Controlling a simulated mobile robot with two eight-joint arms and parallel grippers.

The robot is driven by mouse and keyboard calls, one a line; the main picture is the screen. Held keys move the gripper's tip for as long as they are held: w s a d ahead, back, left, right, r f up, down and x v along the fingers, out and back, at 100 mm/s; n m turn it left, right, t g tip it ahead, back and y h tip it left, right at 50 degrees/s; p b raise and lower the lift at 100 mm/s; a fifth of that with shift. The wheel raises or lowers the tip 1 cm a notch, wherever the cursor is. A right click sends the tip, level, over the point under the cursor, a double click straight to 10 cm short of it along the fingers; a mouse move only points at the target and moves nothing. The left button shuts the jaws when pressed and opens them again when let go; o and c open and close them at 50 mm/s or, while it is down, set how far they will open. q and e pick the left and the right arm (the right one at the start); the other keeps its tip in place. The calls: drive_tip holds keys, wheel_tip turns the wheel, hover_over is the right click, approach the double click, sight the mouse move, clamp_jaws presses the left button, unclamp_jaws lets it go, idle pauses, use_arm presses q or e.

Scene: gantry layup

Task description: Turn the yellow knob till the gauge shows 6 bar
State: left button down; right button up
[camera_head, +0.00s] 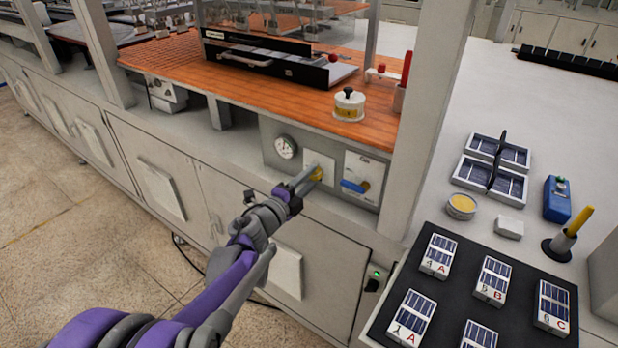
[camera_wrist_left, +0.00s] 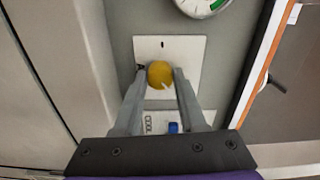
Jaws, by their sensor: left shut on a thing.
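The yellow knob (camera_head: 317,174) sits on a white plate on the front panel of the bench. My left gripper (camera_head: 308,180) reaches it from the front left and is shut on it. In the left wrist view the yellow knob (camera_wrist_left: 160,74) is between my two finger tips, with a pale pointer mark at its lower right. The round gauge (camera_head: 286,146) is left of and above the knob. Only part of the gauge (camera_wrist_left: 203,4) shows in the left wrist view, with a green band on its edge. Its reading is too small to tell. My right gripper is out of view.
A blue-handled lever (camera_head: 355,186) is on a plate just right of the knob. An orange work surface (camera_head: 370,128) with a white pot (camera_head: 349,105) lies above. At right, a black mat (camera_head: 451,300) holds several solar-cell pieces. A grey post (camera_head: 432,130) stands between.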

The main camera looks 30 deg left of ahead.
use_arm(q)
drive_tip(key=m+p, duration=0.1)
drive_tip(key=m, duration=0.5)
drive_tip(key=shift+m, duration=0.3)
idle(0.5)
drive_tip(key=shift+c, duration=2.3)
unclamp_jaws()
drive_tip(key=shift+s, duration=0.15)
drive_tip(key=s, duration=1)
drive_tip(key=shift+s+a, duration=0.3)
drive_tip(key=shift+a, duration=0.15)
drive_tip(key=shift+s, duration=0.1)
